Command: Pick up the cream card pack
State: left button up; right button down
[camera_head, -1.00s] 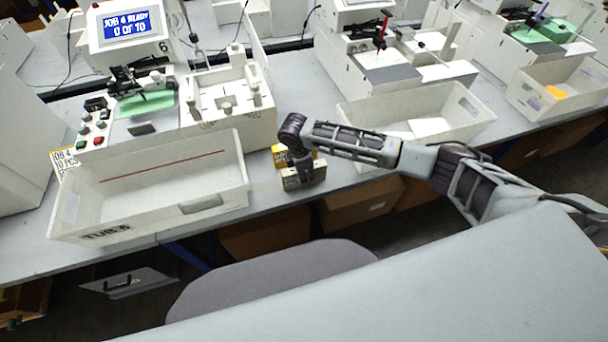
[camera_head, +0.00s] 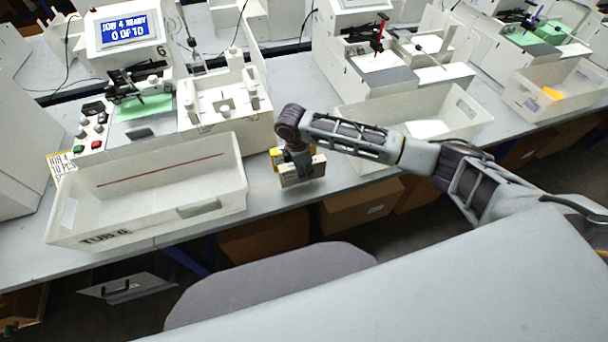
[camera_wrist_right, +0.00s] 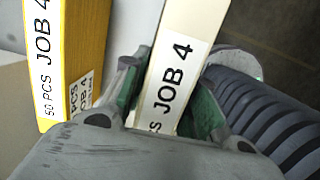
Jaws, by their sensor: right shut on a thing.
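The cream card pack (camera_head: 303,171) is a small box near the front edge of the bench. In the right wrist view the cream card pack (camera_wrist_right: 184,70) shows a white label reading "JOB 4". My right gripper (camera_head: 299,163) is shut on it from above; in the right wrist view the green-padded fingers (camera_wrist_right: 166,100) press its two sides. A yellow pack (camera_head: 276,158) labelled "50 PCS JOB 4" stands just beside it, apart from the cream one in the right wrist view (camera_wrist_right: 72,50). My left gripper is not in view.
A white tub (camera_head: 235,165) marked "TUB 6" stands left of the packs. Behind it is a plotter with a screen (camera_head: 126,30). Another white tub (camera_head: 465,112) stands right, behind my right arm. The bench's front edge is close to the packs.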

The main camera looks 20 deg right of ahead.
jog(key=shift+r, duration=3.05)
